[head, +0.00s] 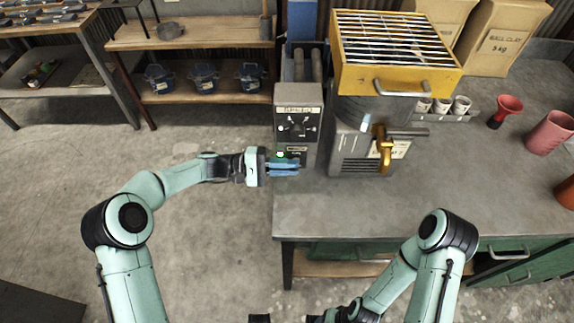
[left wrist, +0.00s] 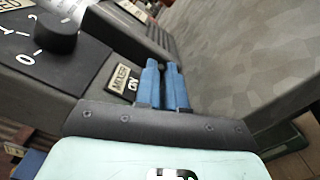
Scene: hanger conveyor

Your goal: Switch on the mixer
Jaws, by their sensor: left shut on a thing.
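The mixer (head: 395,50) stands at the bench's left end, with a yellow hopper under a metal grate. Its grey control box (head: 298,100) carries a speed dial (head: 298,126), which also shows in the left wrist view (left wrist: 55,35). A "MIXER ON" label (left wrist: 124,84) is beside my blue fingertips. My left gripper (head: 284,167) is at the lower front of this box, its fingers (left wrist: 165,85) close together. It is shut on the mixer switch, mostly hidden between the fingers. My right gripper is at the bottom edge of the head view, mostly cut off.
The grey bench top (head: 440,190) is clear in front of the mixer. White cups (head: 442,105), a red funnel (head: 506,110) and a pink vessel (head: 550,132) stand at the right. Clay bags (head: 505,38) are behind. A wooden shelf (head: 190,35) is at the back left.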

